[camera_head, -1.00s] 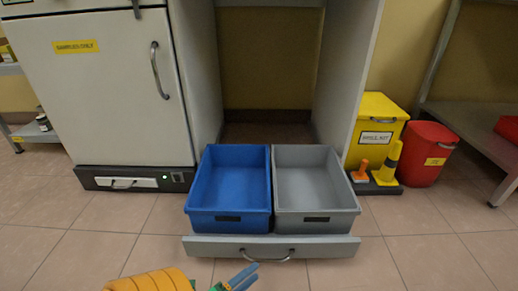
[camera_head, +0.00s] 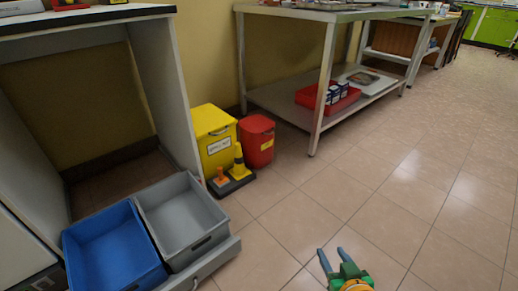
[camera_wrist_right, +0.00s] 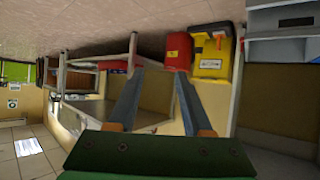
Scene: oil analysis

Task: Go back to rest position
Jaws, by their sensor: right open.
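My right gripper (camera_head: 331,250) shows at the bottom of the head view, over bare tiled floor. Its two blue fingers are apart with nothing between them. The right wrist view also shows the right gripper (camera_wrist_right: 160,74) open and empty, with the room appearing upside down. My left gripper is in neither view.
An open drawer (camera_head: 218,262) with a blue bin (camera_head: 112,250) and a grey bin (camera_head: 182,222) stands out at the lower left. A yellow box (camera_head: 214,138), a red bin (camera_head: 258,142) and a metal table (camera_head: 285,105) are behind. The floor at right is clear.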

